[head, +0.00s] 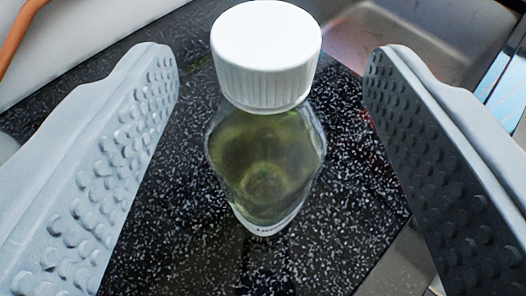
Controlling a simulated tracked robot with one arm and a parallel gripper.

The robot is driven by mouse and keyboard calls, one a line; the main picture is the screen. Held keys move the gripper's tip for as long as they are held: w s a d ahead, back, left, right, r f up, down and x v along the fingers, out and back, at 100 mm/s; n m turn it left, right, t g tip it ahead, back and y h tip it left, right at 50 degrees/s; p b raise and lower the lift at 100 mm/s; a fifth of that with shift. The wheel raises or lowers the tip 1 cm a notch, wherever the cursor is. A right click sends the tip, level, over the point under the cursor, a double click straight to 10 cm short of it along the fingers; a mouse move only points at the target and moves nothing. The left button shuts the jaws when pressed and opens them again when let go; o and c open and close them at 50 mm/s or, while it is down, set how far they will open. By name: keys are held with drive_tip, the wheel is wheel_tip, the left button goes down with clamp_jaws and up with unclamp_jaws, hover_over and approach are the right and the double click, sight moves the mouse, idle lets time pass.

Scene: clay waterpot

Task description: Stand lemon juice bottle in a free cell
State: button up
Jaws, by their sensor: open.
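The lemon juice bottle (264,160) stands upright on a dark speckled counter, seen from above in the head view. It has a white ribbed cap (266,55) and a clear body with greenish-yellow liquid. A strip of its label shows at the bottom, too small to read. My gripper (273,75) is open, with one studded grey finger on each side of the bottle. Gaps show between both fingers and the bottle. No cells are in view.
The speckled counter (160,215) is clear around the bottle. A metallic basin-like surface (410,38) lies at the back right. A white surface with an orange strip (20,38) is at the back left. A pale edge shows at the lower right.

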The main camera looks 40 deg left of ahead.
drive_tip(key=shift+x, duration=1.85)
drive_tip(key=shift+s, duration=0.1)
clamp_jaws()
